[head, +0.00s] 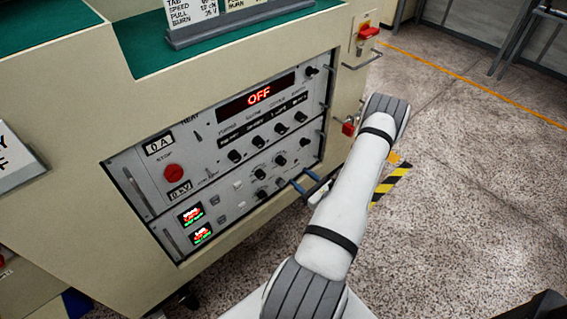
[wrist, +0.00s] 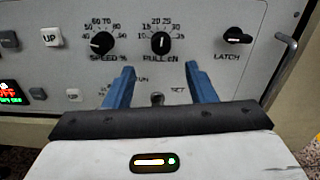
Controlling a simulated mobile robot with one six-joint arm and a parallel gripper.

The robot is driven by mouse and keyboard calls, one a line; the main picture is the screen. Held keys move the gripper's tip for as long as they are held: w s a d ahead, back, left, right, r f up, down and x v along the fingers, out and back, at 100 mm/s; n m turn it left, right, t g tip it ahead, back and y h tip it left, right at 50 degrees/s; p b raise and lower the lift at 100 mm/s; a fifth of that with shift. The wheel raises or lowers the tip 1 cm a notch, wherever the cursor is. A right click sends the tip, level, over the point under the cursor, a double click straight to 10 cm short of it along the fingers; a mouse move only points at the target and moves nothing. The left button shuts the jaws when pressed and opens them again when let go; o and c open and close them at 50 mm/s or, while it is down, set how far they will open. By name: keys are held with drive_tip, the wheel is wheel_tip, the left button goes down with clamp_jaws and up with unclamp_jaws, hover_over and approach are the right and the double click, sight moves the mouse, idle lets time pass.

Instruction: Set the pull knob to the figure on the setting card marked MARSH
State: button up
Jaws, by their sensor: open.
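The pull knob (wrist: 160,42), black and labelled PULL cN, is on the grey panel in the wrist view. Its white mark points roughly up, near the 20 and 25 figures; the exact setting is too small to tell. My gripper (wrist: 161,70) is open, with two blue fingers below and to either side of the knob, apart from it and empty. The blue fingers also show in the head view (head: 304,181), close to the panel's lower right. A setting card (head: 194,14) with SPEED and PULL lines stands at the top of the head view; its heading is cut off.
The speed knob (wrist: 102,42) is left of the pull knob, and the latch knob (wrist: 236,37) is right. A small toggle (wrist: 157,98) sits between the fingers. A handle (wrist: 284,62) juts out at the panel's right. A red stop button (head: 173,173) is farther left.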

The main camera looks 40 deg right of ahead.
sight(284, 163)
drive_tip(key=w+b, duration=0.1)
drive_tip(key=w, duration=0.6)
drive_tip(key=shift+w+a+b, duration=0.2)
drive_tip(key=shift+w+b, duration=0.1)
drive_tip(key=shift+b, duration=0.05)
drive_tip(key=c, duration=1)
drive_tip(key=shift+o, duration=0.2)
drive_tip(key=shift+f+m, duration=0.1)
drive_tip(key=shift+m, duration=0.9)
drive_tip(key=o, duration=1)
drive_tip(key=shift+c, duration=0.2)
